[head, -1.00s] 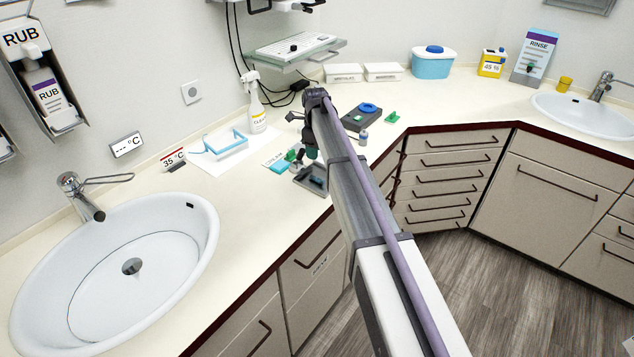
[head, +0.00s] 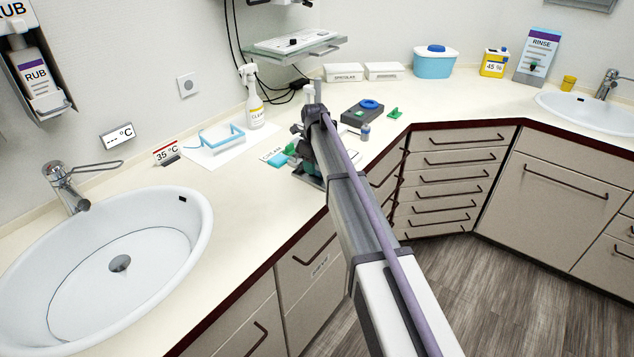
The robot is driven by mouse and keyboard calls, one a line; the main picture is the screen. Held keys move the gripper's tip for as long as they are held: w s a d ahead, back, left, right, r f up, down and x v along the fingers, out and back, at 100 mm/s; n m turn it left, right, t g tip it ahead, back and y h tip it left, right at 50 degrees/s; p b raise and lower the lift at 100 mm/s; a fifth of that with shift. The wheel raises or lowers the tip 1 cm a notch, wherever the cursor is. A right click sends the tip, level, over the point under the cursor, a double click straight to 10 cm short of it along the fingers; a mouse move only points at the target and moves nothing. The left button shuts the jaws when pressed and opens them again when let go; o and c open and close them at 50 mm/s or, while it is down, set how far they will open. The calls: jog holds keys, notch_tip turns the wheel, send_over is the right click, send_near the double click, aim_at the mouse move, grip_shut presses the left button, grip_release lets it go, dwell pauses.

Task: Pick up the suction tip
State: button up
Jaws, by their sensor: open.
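I cannot make out the suction tip; it is too small to tell or hidden behind my arm.
A spray bottle (head: 254,98) and a blue frame on white paper (head: 221,138) stand left of my arm. A dark device with a blue disc (head: 365,112), a small bottle (head: 365,132) and a green piece (head: 395,113) are on the right. A sink (head: 95,265) fills the front left.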

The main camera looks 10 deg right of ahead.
notch_tip(320, 180, down, 2)
jog(key=shift+f+b, duration=0.2)
jog(key=shift+b, duration=0.2)
jog(key=shift+r, duration=0.25)
grip_shut()
dwell(0.4)
